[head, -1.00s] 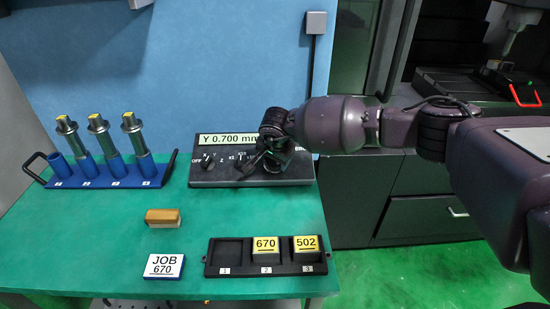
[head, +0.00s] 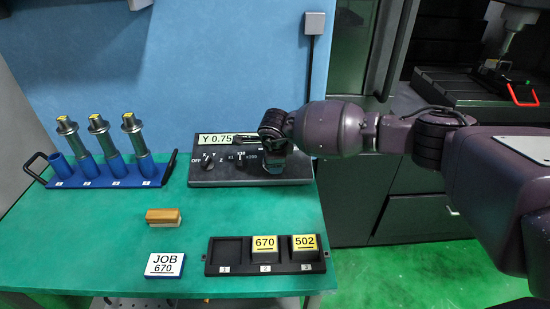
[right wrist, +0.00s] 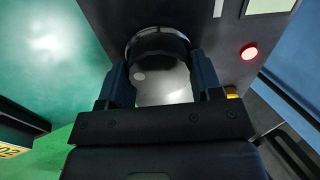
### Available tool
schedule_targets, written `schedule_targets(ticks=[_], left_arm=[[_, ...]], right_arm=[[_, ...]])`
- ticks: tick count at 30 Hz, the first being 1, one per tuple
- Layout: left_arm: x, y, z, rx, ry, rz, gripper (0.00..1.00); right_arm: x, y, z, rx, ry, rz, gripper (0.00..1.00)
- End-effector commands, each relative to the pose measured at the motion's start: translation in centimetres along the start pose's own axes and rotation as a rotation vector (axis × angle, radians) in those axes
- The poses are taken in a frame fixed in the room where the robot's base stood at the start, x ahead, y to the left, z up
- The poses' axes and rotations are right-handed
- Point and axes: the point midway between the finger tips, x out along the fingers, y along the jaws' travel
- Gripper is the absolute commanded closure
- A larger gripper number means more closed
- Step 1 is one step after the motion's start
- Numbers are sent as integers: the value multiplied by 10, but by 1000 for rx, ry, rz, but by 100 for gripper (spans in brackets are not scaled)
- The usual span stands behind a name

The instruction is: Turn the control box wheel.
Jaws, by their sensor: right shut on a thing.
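The black control box (head: 222,178) lies at the back of the green table in the head view, with selector knobs and a display (head: 214,140) that reads "Y 0.75", its right end covered by my gripper. My right gripper (head: 274,163) is over the box's right part, and its fingers point down. In the right wrist view the wheel (right wrist: 160,82), round with a dark rim and a pale shiny middle, sits between the two fingers, and the right gripper (right wrist: 163,72) is shut on it. The wheel is hidden in the head view. My left gripper is not in view.
A red light (right wrist: 249,52) is beside the wheel on the box. A blue rack (head: 105,172) with metal cylinders stands left. A wooden-topped block (head: 163,217), a JOB 670 sign (head: 165,265) and a black tray (head: 228,269) with two yellow-topped blocks are in front.

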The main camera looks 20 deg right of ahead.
Motion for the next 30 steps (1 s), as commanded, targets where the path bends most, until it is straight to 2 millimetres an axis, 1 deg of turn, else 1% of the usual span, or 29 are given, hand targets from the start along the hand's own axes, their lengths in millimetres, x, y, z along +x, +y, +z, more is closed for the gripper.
schedule_targets(ticks=[1, 6, 15, 21, 30], left_arm=[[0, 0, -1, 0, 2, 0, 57], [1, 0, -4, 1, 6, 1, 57], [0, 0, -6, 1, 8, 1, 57], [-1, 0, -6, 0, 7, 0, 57], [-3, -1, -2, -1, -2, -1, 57]], right_arm=[[3, 4, 0, 38, 1, 8, 65], [4, 5, 0, 168, 3, 10, 65], [4, 6, 1, 316, 4, 11, 65], [4, 6, 1, 358, 4, 11, 65], [4, 6, 0, 367, 5, 11, 65]])
